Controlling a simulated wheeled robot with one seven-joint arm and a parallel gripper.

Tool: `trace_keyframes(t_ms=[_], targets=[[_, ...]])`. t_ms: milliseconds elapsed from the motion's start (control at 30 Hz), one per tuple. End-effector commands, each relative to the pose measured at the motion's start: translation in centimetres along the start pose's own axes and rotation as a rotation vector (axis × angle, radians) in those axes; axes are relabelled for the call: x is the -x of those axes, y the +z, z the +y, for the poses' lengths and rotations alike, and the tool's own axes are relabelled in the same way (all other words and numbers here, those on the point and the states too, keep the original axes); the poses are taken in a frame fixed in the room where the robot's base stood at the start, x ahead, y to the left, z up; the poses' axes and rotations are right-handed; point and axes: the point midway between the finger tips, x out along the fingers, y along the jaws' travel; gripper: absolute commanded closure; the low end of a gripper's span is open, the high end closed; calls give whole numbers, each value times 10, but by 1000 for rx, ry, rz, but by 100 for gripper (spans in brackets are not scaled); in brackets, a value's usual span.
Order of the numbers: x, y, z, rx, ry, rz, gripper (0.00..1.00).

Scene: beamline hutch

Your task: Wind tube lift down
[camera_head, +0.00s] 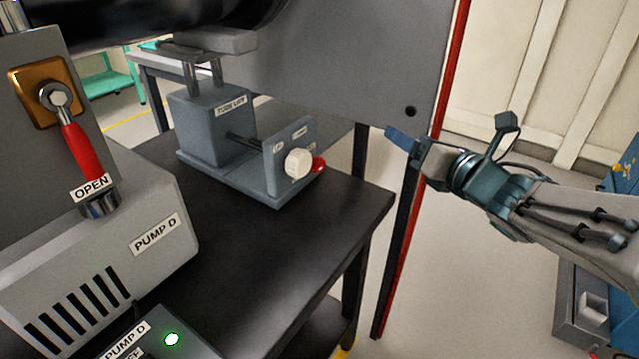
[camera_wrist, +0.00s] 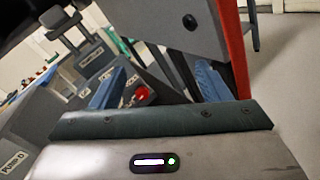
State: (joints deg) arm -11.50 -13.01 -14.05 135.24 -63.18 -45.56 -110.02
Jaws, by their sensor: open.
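The tube lift (camera_head: 212,125) is a grey box with two metal posts under a cradle, standing on the black table. A shaft runs from it to an upright plate with a white round knob (camera_head: 298,163) and a red knob (camera_head: 319,164) beside it. The red knob also shows in the wrist view (camera_wrist: 141,95), between the blue fingers. My gripper (camera_head: 399,137) is to the right of the lift, apart from it, fingers pointing left. In the wrist view the fingers (camera_wrist: 160,86) are spread and empty. The white knob cannot be made out there.
A dark tube (camera_head: 160,18) passes above the lift. A grey panel (camera_head: 340,60) with a red edge stands behind the table. Pump D (camera_head: 150,235) with a red-handled OPEN valve (camera_head: 82,150) is at left.

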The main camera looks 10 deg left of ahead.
Motion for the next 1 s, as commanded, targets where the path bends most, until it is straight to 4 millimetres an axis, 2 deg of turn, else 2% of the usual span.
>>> trace_keyframes(t_ms=[33, 200, 300, 400, 567, 667, 1000], targets=[[-5, -32, 1, 115, 82, 12, 30], [-5, -77, 27, 447, 336, 7, 30], [-1, -94, 36, 569, 439, -10, 30], [3, -104, 43, 639, 503, -24, 30], [-1, -108, 51, 674, 537, -33, 30], [-13, -110, 58, 675, 539, -32, 30], [-75, -120, 91, 673, 536, -31, 30]])
